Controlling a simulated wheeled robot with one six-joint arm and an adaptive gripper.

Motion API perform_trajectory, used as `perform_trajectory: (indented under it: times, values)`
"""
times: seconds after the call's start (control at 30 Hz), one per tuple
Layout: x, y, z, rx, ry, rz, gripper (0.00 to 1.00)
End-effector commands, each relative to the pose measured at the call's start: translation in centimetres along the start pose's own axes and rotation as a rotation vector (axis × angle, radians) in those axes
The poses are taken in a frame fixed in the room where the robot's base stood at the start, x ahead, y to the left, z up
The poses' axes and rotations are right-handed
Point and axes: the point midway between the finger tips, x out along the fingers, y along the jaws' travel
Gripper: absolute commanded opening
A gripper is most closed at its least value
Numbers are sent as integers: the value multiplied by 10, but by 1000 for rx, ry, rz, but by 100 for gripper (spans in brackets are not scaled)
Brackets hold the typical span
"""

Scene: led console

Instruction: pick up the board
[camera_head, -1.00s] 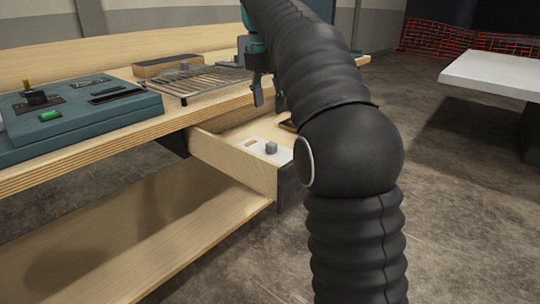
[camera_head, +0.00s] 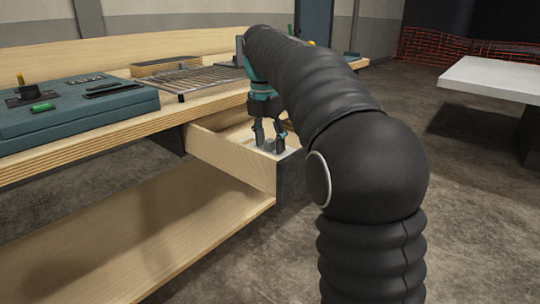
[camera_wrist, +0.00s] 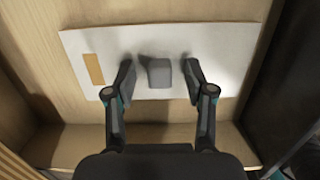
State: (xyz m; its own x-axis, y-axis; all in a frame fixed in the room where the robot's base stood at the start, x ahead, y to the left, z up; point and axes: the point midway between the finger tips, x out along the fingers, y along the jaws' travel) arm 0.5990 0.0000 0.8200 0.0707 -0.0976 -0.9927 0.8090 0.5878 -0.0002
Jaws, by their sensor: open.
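The board (camera_wrist: 215,41) is a flat white plate lying on the floor of the open drawer. A grey block-shaped knob (camera_wrist: 159,73) stands on it, and a tan rectangle marks its left part in the wrist view. In the head view my gripper (camera_head: 270,143) reaches down into the drawer and mostly hides the board. In the wrist view my gripper (camera_wrist: 158,82) is open, with one finger on each side of the knob and a gap on both sides. The fingers look apart from the knob; their exact height above the board is hard to tell.
The wooden drawer (camera_head: 228,158) juts from the workbench, its dark front panel (camera_head: 290,178) close to my gripper. On the bench stand a teal console (camera_head: 75,115) with a green part and a wire rack (camera_head: 190,80). A pale table (camera_head: 495,85) is at the right.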

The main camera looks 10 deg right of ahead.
Motion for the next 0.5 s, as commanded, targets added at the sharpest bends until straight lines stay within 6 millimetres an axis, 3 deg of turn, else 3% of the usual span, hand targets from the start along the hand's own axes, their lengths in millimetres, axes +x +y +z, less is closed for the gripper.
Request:
perform_trajectory:
  times: [0.2,0.4,0.5]
  values:
    - [0,0,0,0,0,0,54]
    - [0,0,0,0,0,0,4]
    - [0,0,0,0,0,0,0]
